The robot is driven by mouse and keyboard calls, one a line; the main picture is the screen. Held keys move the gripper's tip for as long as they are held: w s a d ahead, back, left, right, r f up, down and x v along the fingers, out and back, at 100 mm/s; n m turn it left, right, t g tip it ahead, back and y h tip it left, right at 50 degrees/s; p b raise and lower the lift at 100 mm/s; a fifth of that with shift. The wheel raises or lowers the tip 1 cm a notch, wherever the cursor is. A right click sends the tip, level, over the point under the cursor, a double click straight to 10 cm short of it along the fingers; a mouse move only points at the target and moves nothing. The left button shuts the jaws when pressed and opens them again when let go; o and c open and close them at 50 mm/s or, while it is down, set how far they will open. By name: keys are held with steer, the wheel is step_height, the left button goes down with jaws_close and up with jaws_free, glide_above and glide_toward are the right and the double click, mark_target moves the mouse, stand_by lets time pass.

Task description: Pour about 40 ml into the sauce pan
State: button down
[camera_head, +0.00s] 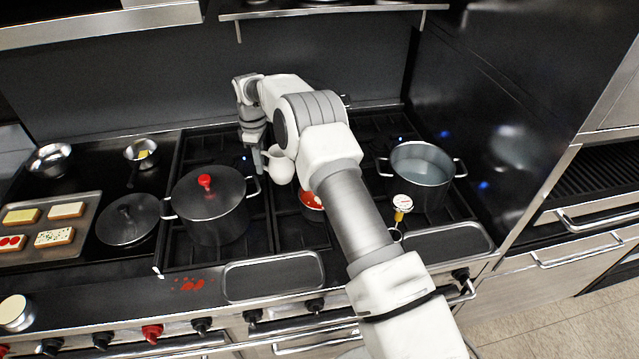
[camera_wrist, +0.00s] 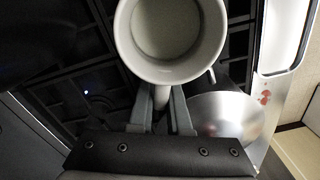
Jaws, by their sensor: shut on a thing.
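My gripper (camera_head: 258,158) is shut on the handle of a white jug (camera_head: 281,166), held above the stove's back middle. In the wrist view my gripper (camera_wrist: 161,122) reaches the jug's handle, and the jug's round mouth (camera_wrist: 218,40) faces the camera. The inside looks pale grey; I cannot tell how much liquid it holds. A pan with red contents (camera_head: 311,200) sits on the burners, to the right of and nearer than the jug. My arm hides much of it, so I cannot confirm that it is the sauce pan. The jug is apart from it.
A large lidded pot (camera_head: 212,214) with a red knob stands left of the jug. A pot of pale liquid (camera_head: 421,174) stands at the right. A thermometer (camera_head: 402,206) is beside my arm. Red spots (camera_head: 187,285) mark the front edge. A shiny round metal surface (camera_wrist: 224,122) shows below the jug.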

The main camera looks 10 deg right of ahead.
mark_target(280, 160)
steer(key=shift+d, duration=0.1)
stand_by(0.3)
